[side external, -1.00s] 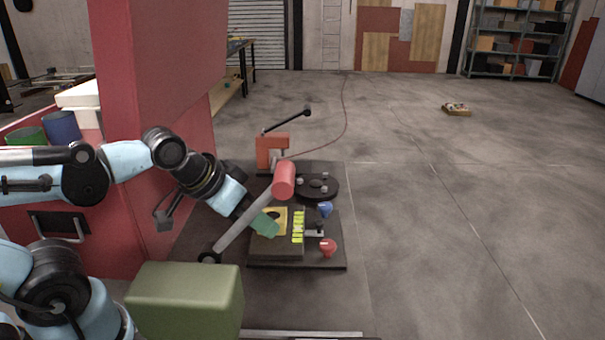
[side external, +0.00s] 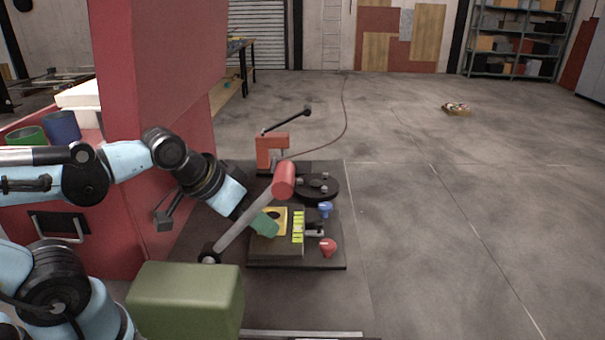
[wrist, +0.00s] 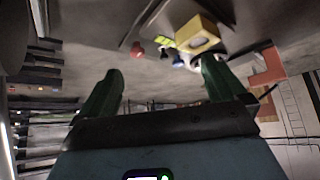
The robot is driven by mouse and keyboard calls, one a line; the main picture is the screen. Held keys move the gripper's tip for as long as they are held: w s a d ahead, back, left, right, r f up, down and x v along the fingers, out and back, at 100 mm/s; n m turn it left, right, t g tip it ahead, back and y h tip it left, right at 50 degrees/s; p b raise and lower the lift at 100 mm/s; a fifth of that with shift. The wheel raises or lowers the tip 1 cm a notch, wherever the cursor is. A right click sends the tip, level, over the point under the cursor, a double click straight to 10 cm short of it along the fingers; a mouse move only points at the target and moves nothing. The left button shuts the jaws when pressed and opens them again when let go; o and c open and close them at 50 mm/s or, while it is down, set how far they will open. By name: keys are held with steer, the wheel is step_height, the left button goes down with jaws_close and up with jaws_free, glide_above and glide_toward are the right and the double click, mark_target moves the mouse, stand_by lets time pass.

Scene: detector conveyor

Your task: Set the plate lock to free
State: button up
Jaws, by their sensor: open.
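I cannot tell for sure which part is the plate lock. A dark round plate (side external: 326,190) with small pegs sits on the black base. In front of it are a blue knob (side external: 325,209) and a red knob (side external: 328,248) at the base's right side. My gripper (side external: 265,225), with green fingers, is over the yellow-topped block, left of both knobs and partly behind the red-ended lever. In the wrist view my gripper (wrist: 160,90) has its fingers wide apart with nothing between them. The red knob (wrist: 137,50) and blue knob (wrist: 178,61) show beyond the fingers.
A grey lever with a red end (side external: 284,180) slants across in front of my gripper. An orange clamp (side external: 272,150) with a black handle stands behind the plate. A green box (side external: 186,300) is in front and a red cabinet (side external: 165,90) at left.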

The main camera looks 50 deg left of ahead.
stand_by(0.3)
steer(key=shift+w+r, duration=0.1)
steer(key=shift+w, duration=0.05)
steer(key=c, duration=0.4)
steer(key=shift+g, duration=0.8)
steer(key=w+r, duration=0.2)
steer(key=w, duration=0.1)
steer(key=shift+w+r, duration=0.15)
steer(key=shift+r, duration=0.2)
steer(key=c, duration=0.5)
steer(key=n+g, duration=0.2)
steer(key=g, duration=0.4)
glide_above(320, 222)
steer(key=f, duration=0.1)
steer(key=shift+c, duration=0.2)
step_height(320, 222, down, 12)
steer(key=shift+a+f, duration=0.1)
jaws_close()
